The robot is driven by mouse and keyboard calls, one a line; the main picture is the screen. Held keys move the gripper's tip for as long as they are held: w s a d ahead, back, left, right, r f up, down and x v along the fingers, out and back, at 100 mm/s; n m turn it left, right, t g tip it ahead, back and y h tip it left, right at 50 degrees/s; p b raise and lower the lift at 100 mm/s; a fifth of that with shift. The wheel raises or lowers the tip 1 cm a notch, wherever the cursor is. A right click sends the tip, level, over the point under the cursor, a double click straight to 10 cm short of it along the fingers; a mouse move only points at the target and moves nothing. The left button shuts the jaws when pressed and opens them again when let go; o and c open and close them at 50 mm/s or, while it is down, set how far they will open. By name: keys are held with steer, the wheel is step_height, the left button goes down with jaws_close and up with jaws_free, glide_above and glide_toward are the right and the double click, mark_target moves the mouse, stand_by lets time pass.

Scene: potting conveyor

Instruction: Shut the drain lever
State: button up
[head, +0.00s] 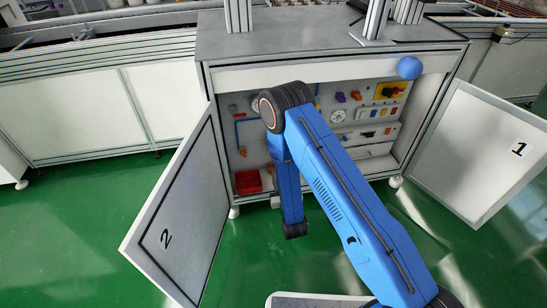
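The open cabinet (222,78) stands in front of me, with a panel of small controls inside. No lever in it is clearly marked as the drain lever. A blue pipe (236,132) runs on the left of the panel, with a small orange part (243,153) at its lower end. Whether that part is the lever, and how it is set, is too small to tell. My blue arm crosses in front and hides the middle of the panel. Its forearm hangs down before the cabinet to a dark joint; my gripper fingers do not show.
Door 2 (180,225) swings open at left and door 1 (475,150) at right. The panel also bears a purple knob (340,97), an orange knob (356,96) and a yellow-plated switch (380,91). A red bin (247,182) sits low inside. Green floor (75,235) is free at left.

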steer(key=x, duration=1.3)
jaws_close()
